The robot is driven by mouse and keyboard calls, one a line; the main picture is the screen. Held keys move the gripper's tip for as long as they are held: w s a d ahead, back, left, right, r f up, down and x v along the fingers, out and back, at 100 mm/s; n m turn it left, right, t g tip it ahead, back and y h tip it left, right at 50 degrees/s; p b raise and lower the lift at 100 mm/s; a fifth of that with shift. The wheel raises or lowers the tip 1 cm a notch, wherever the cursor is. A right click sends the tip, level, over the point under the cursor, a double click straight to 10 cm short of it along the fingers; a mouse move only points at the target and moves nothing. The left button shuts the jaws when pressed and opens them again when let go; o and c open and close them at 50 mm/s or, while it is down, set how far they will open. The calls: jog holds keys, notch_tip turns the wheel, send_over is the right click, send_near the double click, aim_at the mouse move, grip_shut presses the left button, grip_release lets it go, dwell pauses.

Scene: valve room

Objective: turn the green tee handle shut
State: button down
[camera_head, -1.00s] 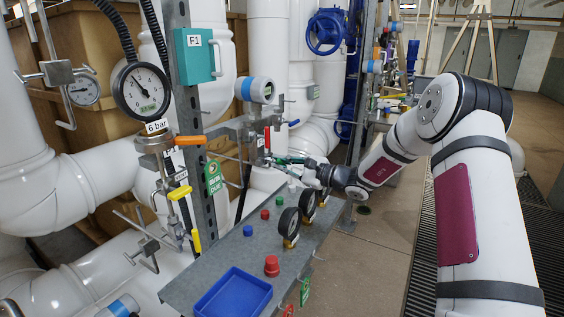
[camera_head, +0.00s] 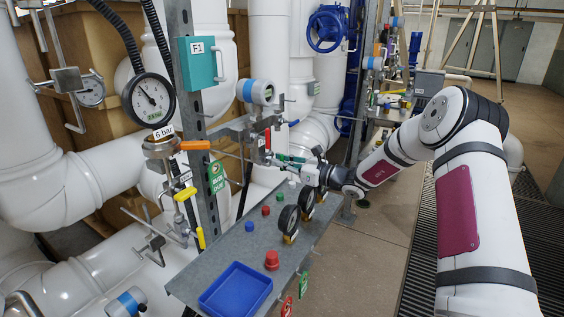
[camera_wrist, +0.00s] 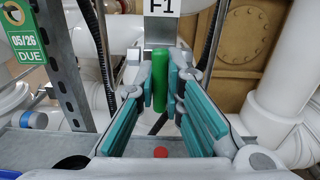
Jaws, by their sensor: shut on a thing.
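The green tee handle (camera_wrist: 160,80) stands upright in the wrist view, between the teal finger pads of my gripper (camera_wrist: 168,88). My gripper is shut on it, with the pads on both sides of the bar. In the head view the green handle (camera_head: 290,158) is a small green bar by the pipework beyond the grey shelf. My gripper (camera_head: 303,170) reaches it there from the right. The fingers partly hide the valve stem and the lower part of the handle.
A grey shelf (camera_head: 215,262) carries a blue tray (camera_head: 236,291), a red knob (camera_head: 272,260) and black gauges (camera_head: 288,219). A yellow handle (camera_head: 184,194) and an orange handle (camera_head: 195,145) are on the left. A red handle (camera_head: 267,138) is close to my gripper.

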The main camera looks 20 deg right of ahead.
jog(key=shift+f+m, duration=0.15)
jog(key=shift+m, duration=0.25)
jog(key=c, duration=1.7)
grip_release()
jog(key=shift+s+d, duration=0.1)
jog(key=v, duration=1.2)
